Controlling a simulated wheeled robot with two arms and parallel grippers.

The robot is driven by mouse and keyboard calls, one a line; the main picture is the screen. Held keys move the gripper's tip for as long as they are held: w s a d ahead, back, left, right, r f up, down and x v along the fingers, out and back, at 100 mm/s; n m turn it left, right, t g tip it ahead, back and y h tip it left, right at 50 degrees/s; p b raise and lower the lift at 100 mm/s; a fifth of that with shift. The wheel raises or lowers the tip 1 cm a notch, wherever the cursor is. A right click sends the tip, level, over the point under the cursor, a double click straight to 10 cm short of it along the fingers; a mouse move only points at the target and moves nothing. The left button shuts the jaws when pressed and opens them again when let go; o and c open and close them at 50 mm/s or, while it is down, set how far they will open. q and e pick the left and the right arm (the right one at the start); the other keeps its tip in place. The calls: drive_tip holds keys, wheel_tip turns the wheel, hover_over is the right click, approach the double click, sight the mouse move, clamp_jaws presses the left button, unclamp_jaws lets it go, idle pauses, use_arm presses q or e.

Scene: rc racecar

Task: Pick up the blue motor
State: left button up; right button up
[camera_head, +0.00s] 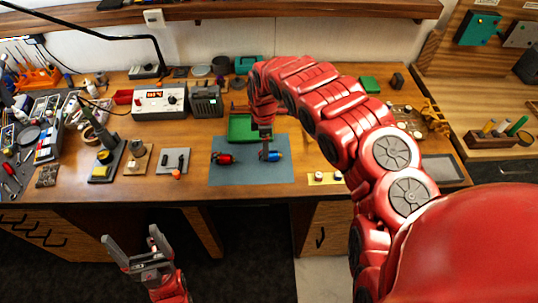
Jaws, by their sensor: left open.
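The blue motor (270,155) lies on the blue-grey mat (250,176), toward its right side. A red motor (223,158) lies on the same mat, to the left and apart from it. My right gripper (265,144) points down just above and behind the blue motor; its fingers are small and dark here, and I cannot tell whether they touch it or how far apart they are. My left gripper (141,250) is open and empty, low in front of the bench, well away from both motors.
A green tray (238,129) sits behind the motors. A power supply (159,102) stands at the back left. Soldering gear and small parts crowd the left. A yellow plate (325,179) with small round parts lies right of the mat. The bench's front edge is mostly clear.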

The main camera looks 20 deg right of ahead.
sight(270, 155)
drive_tip(key=shift+f+p, duration=0.25)
drive_tip(key=shift+p, duration=0.1)
drive_tip(key=f, duration=0.1)
drive_tip(key=f+p, duration=0.2)
drive_tip(key=shift+d+f, duration=0.25)
drive_tip(key=shift+f, duration=0.15)
drive_tip(key=shift+d+f, duration=0.1)
drive_tip(key=shift+f, duration=0.35)
clamp_jaws()
